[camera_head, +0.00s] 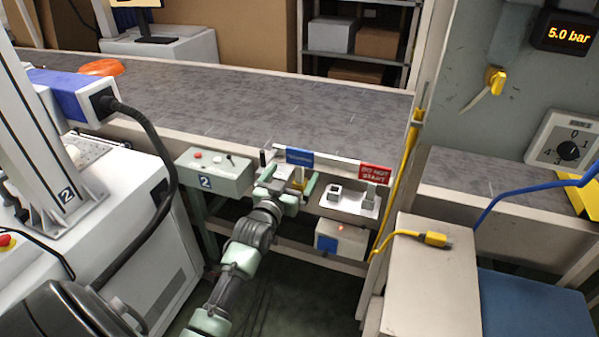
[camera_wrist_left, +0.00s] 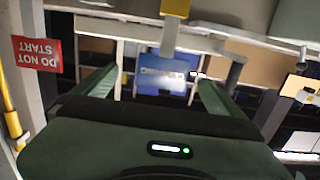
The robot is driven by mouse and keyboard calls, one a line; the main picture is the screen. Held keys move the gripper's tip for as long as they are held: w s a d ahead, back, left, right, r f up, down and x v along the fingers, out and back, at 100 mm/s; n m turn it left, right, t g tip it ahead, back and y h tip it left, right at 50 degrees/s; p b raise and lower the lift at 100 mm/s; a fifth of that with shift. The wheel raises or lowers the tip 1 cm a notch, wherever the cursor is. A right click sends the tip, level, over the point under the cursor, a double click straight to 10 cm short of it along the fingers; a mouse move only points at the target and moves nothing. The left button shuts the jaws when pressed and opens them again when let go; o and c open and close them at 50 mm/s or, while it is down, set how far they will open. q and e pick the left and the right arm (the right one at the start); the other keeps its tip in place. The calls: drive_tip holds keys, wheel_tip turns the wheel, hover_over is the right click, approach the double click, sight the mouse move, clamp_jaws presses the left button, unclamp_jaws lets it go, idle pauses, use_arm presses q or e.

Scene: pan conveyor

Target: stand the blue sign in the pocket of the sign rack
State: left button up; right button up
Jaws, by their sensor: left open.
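My left gripper (camera_head: 288,184) is open around or just in front of the sign's lower part; contact cannot be told. In the left wrist view the blue sign (camera_wrist_left: 163,74) shows between the two spread fingers (camera_wrist_left: 155,92). The sign rack (camera_head: 352,209) is a light tray right of the gripper. Its white square pocket (camera_head: 335,189) has a dark, empty-looking opening. My right gripper is out of view.
A grey control box (camera_head: 214,175) marked 2 stands left of the gripper. A white and blue box (camera_head: 340,240) sits below the rack. A yellow cable (camera_head: 390,205) hangs close to the rack's right. The grey conveyor (camera_head: 240,100) lies behind, with an orange pan (camera_head: 101,67) far left.

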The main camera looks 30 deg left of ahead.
sight(299, 153)
use_arm(q)
drive_tip(key=w+r, duration=0.1)
drive_tip(key=w, duration=0.1)
drive_tip(key=w+a, duration=0.1)
drive_tip(key=w, duration=0.1)
drive_tip(key=w+a+r, duration=0.1)
drive_tip(key=w, duration=0.1)
drive_tip(key=shift+r, duration=0.3)
drive_tip(key=shift+w+a, duration=0.15)
drive_tip(key=shift+w, duration=0.55)
drive_tip(key=shift+c, duration=0.9)
drive_tip(key=c, duration=1.8)
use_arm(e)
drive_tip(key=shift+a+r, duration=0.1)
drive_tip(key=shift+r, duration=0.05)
